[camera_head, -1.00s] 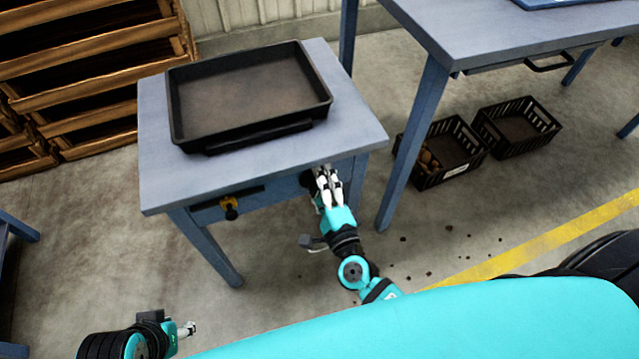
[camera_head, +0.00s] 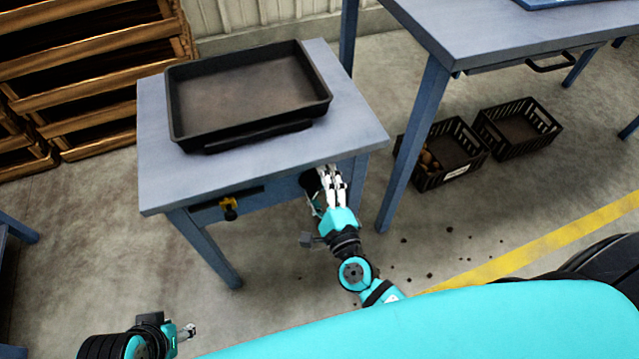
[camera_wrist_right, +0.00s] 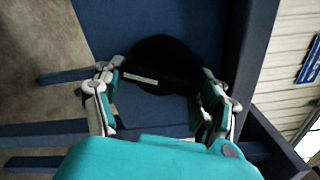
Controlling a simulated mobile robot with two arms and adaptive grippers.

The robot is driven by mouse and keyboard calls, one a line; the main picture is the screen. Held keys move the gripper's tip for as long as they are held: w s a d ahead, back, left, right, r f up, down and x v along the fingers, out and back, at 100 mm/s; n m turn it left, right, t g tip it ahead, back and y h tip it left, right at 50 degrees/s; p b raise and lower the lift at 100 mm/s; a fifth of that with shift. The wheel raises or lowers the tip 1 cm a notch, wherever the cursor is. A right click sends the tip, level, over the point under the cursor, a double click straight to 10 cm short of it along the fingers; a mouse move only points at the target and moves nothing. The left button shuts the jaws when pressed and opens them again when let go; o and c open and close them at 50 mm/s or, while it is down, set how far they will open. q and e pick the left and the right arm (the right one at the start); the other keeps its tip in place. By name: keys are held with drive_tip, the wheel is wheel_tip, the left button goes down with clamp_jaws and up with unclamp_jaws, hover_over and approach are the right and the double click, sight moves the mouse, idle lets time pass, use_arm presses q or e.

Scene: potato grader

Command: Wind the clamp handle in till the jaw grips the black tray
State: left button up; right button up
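The black tray (camera_head: 240,128) lies on the blue-grey table. A low black bar, which looks like the clamp jaw (camera_head: 258,137), lies along its front side; I cannot tell whether they touch. The clamp handle, a dark round knob (camera_head: 309,181), is at the table's front, and it shows in the right wrist view (camera_wrist_right: 165,62) with a pale strip across it. My right gripper (camera_head: 331,172) is at the knob, its fingers spread to either side, looking open; contact is unclear. My left gripper (camera_head: 189,331) is low at the left, away from the table, its fingers too small to read.
Wooden crates (camera_head: 90,95) are stacked at the back left.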

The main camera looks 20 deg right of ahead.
drive_tip(key=o, duration=0.4)
drive_tip(key=shift+c, duration=0.2)
drive_tip(key=s, duration=1.2)
drive_tip(key=shift+d, duration=0.2)
